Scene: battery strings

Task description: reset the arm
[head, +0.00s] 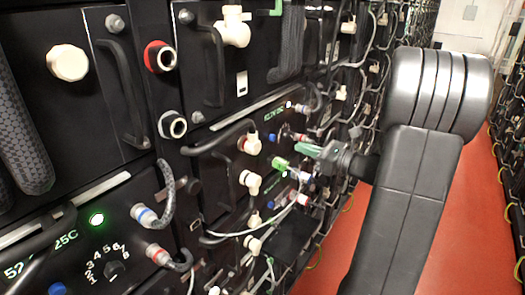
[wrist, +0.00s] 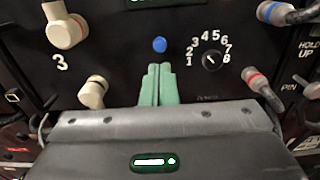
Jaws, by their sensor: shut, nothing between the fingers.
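My gripper (head: 318,151) is in the middle of the head view, in front of a column of black battery modules. Its green fingers also show in the wrist view (wrist: 158,84), closed together with nothing between them. In the wrist view, the fingertips are just below a blue button (wrist: 160,45) and left of a black rotary dial (wrist: 211,59) marked 1 to 8. I cannot tell whether the fingertips touch the panel (wrist: 130,50). My arm comes in from the right of the head view.
Cream connectors (wrist: 65,33) stick out at the left of the wrist view. A blue-banded plug (wrist: 277,13) and a red-banded plug (wrist: 257,80) with cables are at the right. Handles and loose cables line the rack. The red aisle floor (head: 468,215) looks clear.

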